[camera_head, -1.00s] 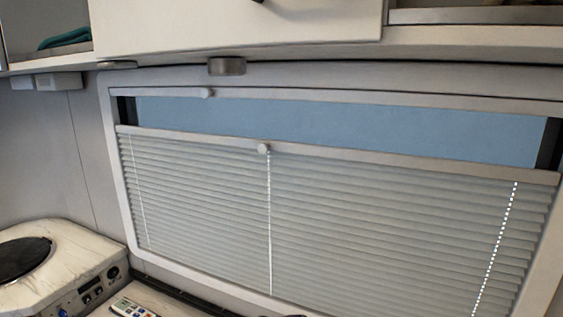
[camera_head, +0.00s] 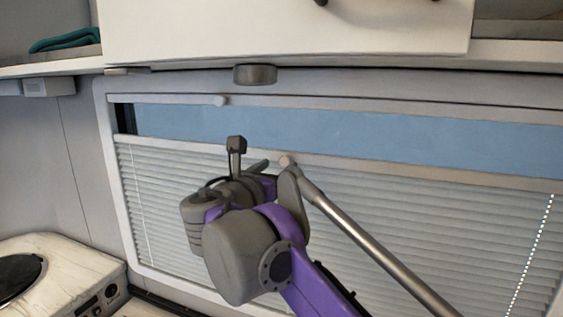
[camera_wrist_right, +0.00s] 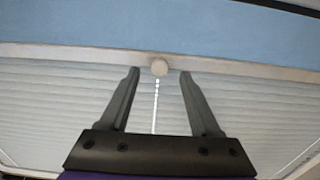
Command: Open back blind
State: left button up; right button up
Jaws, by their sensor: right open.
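The pale pleated blind (camera_head: 160,190) covers most of the window, and its top rail (camera_head: 420,174) lies below a strip of blue pane (camera_head: 370,132). A small round knob (camera_head: 286,160) sits on this rail; it also shows in the right wrist view (camera_wrist_right: 160,67). My right gripper (camera_head: 262,166) is in front of the rail by the knob, partly hidden by its own wrist. In the right wrist view my open right gripper (camera_wrist_right: 160,75) has its fingertips on either side of the knob, with clear gaps; contact cannot be seen. My left gripper is out of view.
A white cupboard (camera_head: 280,25) and a dark round fitting (camera_head: 255,74) overhang the window. A marbled cooker unit (camera_head: 70,262) stands at the lower left.

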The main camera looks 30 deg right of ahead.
aim_at(284, 161)
jog(key=shift+x, duration=1.7)
grip_shut()
